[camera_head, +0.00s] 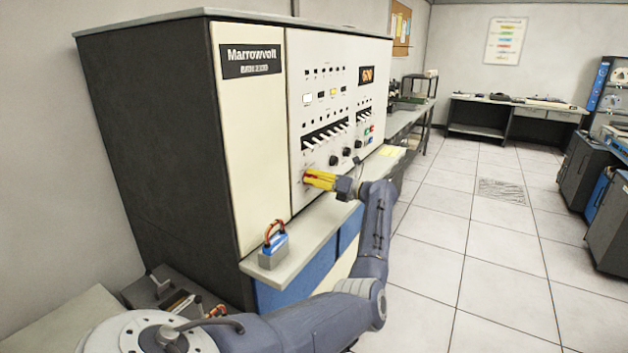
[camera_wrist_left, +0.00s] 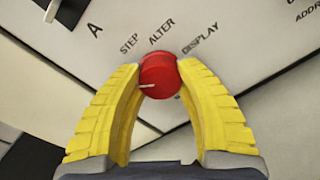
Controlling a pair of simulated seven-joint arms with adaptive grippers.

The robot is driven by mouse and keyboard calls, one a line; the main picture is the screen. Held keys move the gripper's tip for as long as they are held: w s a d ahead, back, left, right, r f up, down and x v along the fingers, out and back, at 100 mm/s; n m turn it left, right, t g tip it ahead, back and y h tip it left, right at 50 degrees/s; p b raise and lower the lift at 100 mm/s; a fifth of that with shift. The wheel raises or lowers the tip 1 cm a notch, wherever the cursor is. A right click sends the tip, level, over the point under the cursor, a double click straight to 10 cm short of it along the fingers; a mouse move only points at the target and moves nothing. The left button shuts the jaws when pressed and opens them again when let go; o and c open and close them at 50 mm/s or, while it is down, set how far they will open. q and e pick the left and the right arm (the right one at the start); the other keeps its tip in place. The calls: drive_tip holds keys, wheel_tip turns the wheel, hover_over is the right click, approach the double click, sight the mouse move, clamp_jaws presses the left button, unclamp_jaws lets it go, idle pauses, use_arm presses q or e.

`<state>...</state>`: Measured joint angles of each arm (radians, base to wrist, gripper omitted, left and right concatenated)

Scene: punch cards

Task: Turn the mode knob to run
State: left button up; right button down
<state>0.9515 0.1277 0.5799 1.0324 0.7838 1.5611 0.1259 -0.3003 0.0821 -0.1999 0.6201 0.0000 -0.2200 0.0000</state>
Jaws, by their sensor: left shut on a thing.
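The red mode knob (camera_wrist_left: 158,72) shows in the left wrist view on the pale panel (camera_wrist_left: 250,40). A white mark on it points left in that picture. The printed words STEP, ALTER and DISPLAY stand around its upper side; I cannot read a RUN label. My left gripper (camera_wrist_left: 159,70), with yellow fingers, is shut on the knob, one finger on each side. My right gripper is not in view.
A grey ledge (camera_head: 315,233) runs below the panel. A blue box with looped wires (camera_head: 273,248) stands at its near end. Two black knobs (camera_head: 334,160) and a row of white switches (camera_head: 325,137) are near my gripper. The tiled floor (camera_head: 480,250) at right is clear.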

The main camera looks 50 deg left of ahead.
use_arm(q)
drive_tip(key=shift+m, duration=0.9)
drive_tip(key=o, duration=1.4)
drive_tip(key=shift+v, duration=6)
drive_tip(key=shift+r, duration=0.1)
